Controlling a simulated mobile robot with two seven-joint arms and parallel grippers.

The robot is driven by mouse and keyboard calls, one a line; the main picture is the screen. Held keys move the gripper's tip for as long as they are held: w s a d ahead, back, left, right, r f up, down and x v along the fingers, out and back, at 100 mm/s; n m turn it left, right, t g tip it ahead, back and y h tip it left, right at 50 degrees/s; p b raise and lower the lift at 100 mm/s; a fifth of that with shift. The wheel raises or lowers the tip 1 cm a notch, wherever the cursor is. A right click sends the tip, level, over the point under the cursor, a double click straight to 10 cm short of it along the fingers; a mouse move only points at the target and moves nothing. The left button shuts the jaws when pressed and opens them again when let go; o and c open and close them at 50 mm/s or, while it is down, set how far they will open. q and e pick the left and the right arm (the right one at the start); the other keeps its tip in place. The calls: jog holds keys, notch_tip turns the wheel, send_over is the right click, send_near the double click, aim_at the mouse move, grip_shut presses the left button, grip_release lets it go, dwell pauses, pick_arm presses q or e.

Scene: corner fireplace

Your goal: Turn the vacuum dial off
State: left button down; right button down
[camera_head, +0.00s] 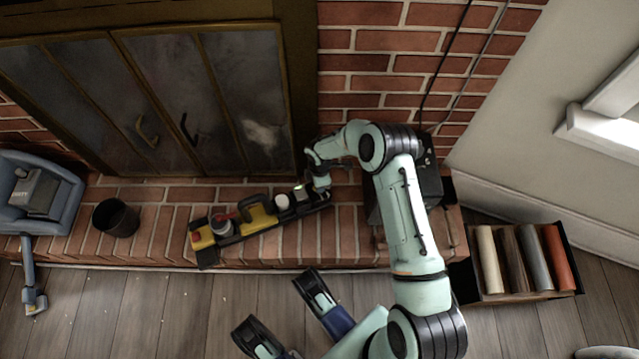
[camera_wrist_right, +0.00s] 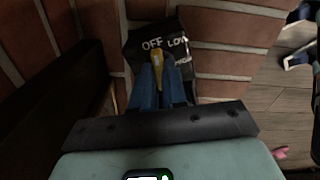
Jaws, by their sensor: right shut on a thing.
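In the right wrist view a yellow dial knob (camera_wrist_right: 158,65) stands on a black panel (camera_wrist_right: 140,38) with white lettering, OFF at its upper left, LOW to the right and a third partly hidden word below. The knob's visible end lies just below and right of OFF. My right gripper (camera_wrist_right: 160,82) is shut on the knob with its blue fingers. In the head view my right gripper (camera_head: 318,178) is at the right end of a long black unit with yellow parts (camera_head: 262,222) on the brick hearth. The knob is too small to see there.
A blue-grey appliance (camera_head: 62,205) and a dark bucket (camera_head: 115,218) stand on the hearth at left. A black box (camera_head: 430,185) is behind my right arm. A crate of coloured rolls (camera_head: 520,297) sits on the floor at right. Fireplace doors (camera_head: 160,100) are behind.

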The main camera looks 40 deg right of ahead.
jog(key=shift+n, duration=0.9)
jog(key=c, duration=1.2)
grip_release()
jog(key=shift+o, duration=0.2)
